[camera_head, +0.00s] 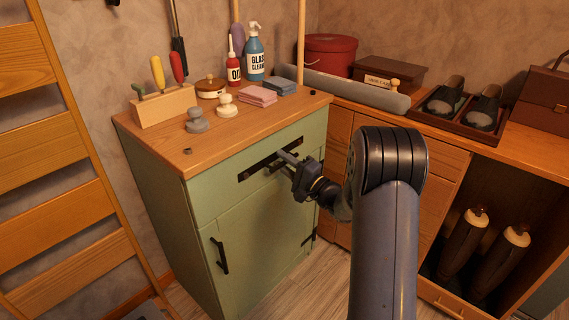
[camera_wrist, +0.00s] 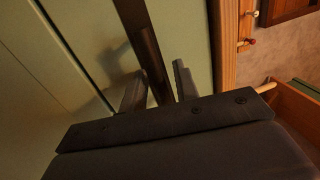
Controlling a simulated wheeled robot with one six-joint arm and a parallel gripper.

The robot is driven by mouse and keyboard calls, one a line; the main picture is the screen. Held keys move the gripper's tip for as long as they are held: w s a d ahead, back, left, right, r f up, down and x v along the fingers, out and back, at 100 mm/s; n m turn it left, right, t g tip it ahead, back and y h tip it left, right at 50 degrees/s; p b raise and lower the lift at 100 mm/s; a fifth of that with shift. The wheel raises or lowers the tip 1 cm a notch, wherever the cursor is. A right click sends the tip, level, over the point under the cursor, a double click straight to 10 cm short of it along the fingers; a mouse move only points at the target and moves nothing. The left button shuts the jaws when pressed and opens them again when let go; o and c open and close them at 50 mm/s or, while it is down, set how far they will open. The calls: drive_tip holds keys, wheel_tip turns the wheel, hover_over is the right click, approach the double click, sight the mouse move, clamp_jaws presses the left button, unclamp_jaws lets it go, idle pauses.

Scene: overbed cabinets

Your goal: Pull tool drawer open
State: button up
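The tool drawer (camera_head: 222,196) is the top front of the green cabinet, and it looks flush with the cabinet. Its long dark handle (camera_head: 256,168) runs across the front and shows in the wrist view as a dark bar (camera_wrist: 142,30). My gripper (camera_head: 288,160) is at the right part of this handle. In the wrist view my gripper's fingers (camera_wrist: 158,88) stand on either side of the bar, with a narrow gap at the right finger. They look open around the handle, not clamped. The fingertip contact is partly hidden.
Below the drawer is a green door with a black handle (camera_head: 220,256). The wooden top (camera_head: 165,140) carries a tool block (camera_head: 163,105), bottles, cloths and knobs. A wooden ladder (camera_head: 55,150) leans at left. An open shoe compartment (camera_head: 480,250) is at right.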

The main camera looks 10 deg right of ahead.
clamp_jaws()
idle(0.3)
drive_tip(key=shift+s+d, duration=0.1)
